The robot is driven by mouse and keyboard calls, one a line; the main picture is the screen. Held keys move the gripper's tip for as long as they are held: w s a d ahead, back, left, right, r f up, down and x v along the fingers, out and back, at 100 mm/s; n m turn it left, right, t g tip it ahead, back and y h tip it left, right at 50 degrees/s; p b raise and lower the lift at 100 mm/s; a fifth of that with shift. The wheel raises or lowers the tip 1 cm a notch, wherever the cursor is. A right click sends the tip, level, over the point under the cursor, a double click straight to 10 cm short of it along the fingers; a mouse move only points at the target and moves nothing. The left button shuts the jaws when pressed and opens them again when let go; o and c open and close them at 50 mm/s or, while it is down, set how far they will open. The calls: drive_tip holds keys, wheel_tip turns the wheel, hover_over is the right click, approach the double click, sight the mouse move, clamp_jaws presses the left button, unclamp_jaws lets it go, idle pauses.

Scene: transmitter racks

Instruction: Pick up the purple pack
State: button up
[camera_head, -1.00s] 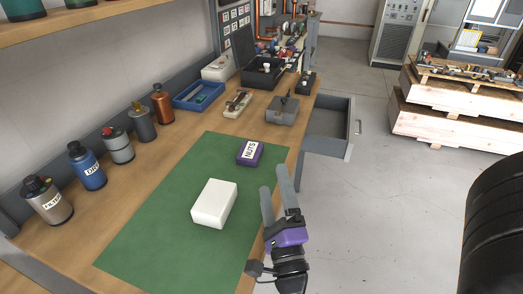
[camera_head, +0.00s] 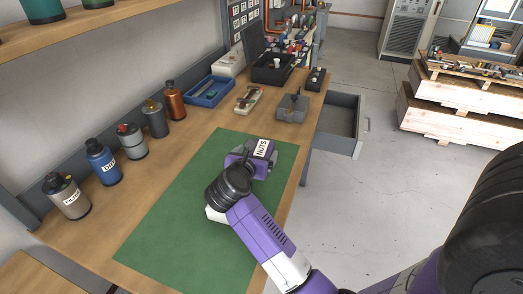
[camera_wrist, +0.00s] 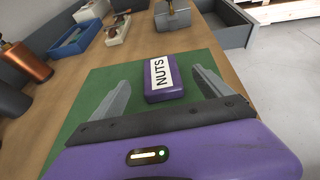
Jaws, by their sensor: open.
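The purple pack (camera_wrist: 161,79), with a white label reading NUTS, lies flat on the green mat (camera_wrist: 95,84). In the head view the purple pack (camera_head: 263,149) shows just beyond my gripper (camera_head: 250,155), which hides part of it. In the wrist view my gripper (camera_wrist: 163,97) is open, with one grey finger to the left of the pack and one to the right. The pack sits ahead of and between the fingers, with gaps on both sides. I see no contact.
A grey metal block (camera_head: 292,107) stands beyond the pack. Several bottles, such as the blue one (camera_head: 103,163), line the left wall. A drawer (camera_head: 340,124) stands open on the right.

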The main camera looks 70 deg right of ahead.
sight(263, 145)
drive_tip(key=shift+p+x, duration=0.55)
drive_tip(key=shift+x, duration=3.85)
drive_tip(key=shift+f, duration=0.1)
drive_tip(key=c, duration=1.6)
drive_tip(key=shift+c, duration=0.2)
